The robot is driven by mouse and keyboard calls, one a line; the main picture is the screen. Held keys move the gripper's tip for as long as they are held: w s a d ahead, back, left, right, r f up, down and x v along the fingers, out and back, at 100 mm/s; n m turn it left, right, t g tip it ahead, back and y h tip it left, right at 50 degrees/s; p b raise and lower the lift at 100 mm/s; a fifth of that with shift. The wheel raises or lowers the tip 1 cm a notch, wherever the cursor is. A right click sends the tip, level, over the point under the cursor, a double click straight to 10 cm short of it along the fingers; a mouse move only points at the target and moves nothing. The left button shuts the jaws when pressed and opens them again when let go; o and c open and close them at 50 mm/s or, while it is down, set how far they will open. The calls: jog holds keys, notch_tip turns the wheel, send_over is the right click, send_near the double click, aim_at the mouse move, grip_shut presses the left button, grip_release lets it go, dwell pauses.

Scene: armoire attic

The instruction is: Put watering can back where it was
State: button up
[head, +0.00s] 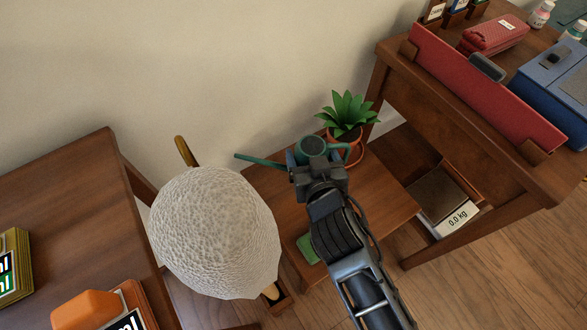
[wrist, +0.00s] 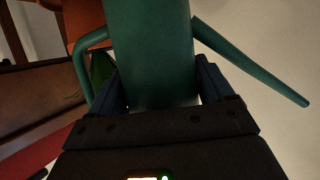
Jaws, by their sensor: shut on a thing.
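The dark green watering can (head: 311,147) is in my gripper (head: 318,172), over the back part of a small low wooden table (head: 378,196). Its long spout points left in the head view. In the wrist view the can's body (wrist: 150,50) fills the space between my two fingers (wrist: 160,95), with the spout on the right and the handle on the left. My gripper is shut on the can's body. I cannot tell whether the can's base touches the table, as the gripper hides it.
A potted plant (head: 346,117) stands close behind the can's handle. A white textured lampshade (head: 215,233) is to the left. A green item (head: 308,249) lies at the table's front. A taller desk (head: 470,130) with a red panel and a scale (head: 447,205) are right.

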jog(key=shift+w+a+f+b, duration=0.2)
jog(key=shift+a+f+b, duration=0.15)
jog(key=shift+a+f, duration=0.5)
jog(key=shift+w+a+f+b, duration=0.15)
jog(key=shift+a+f+b, duration=0.25)
jog(key=shift+f, duration=0.8)
jog(key=shift+w+a+f+b, duration=0.25)
jog(key=shift+a+f, duration=0.4)
jog(key=shift+f, duration=0.35)
jog(key=shift+f, duration=0.2)
jog(key=o, duration=1.2)
jog(key=shift+s, duration=0.1)
jog(key=shift+c, duration=0.2)
jog(key=shift+s+d+r, duration=0.1)
jog(key=shift+s+r, duration=0.05)
jog(key=shift+r, duration=0.05)
jog(key=p+v, duration=0.1)
jog(key=v, duration=0.6)
